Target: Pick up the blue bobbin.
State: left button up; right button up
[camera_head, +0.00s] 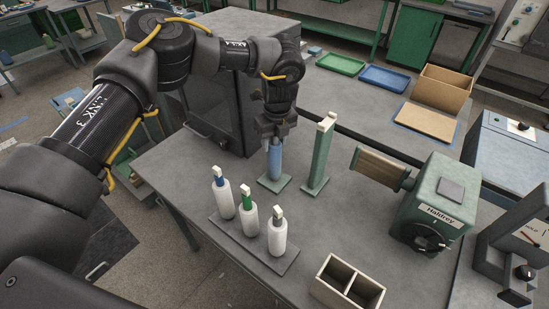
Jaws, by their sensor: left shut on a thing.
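The blue bobbin (275,162) is a light blue upright cylinder over a small green square base (286,184) near the middle of the table. My left gripper (275,136) comes down from above and is shut on the bobbin's top end, which the jaws hide. The bobbin's lower end is at or just above the base; I cannot tell whether they touch. My right gripper is not in view.
A grey board with three white bobbins (249,221) stands in front. A green post (321,152) rises close right of the bobbin. A green Haldrey machine (436,203) stands at right, a two-compartment box (377,289) at the front. A dark cabinet (215,110) is behind left.

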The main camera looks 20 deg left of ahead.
pick_arm(q)
jog(key=shift+r+b, duration=0.35)
jog(key=shift+b, duration=0.05)
notch_tip(320, 180, up, 2)
jog(key=shift+r+b, duration=0.1)
jog(key=shift+b, duration=0.65)
jog(key=s+d+r+b, duration=0.4)
jog(key=s+d+r, duration=0.3)
jog(key=s+r, duration=0.4)
notch_tip(320, 180, up, 16)
jog(key=s+p, duration=0.1)
jog(key=p, duration=1.6)
jog(key=shift+s+a, duration=0.2)
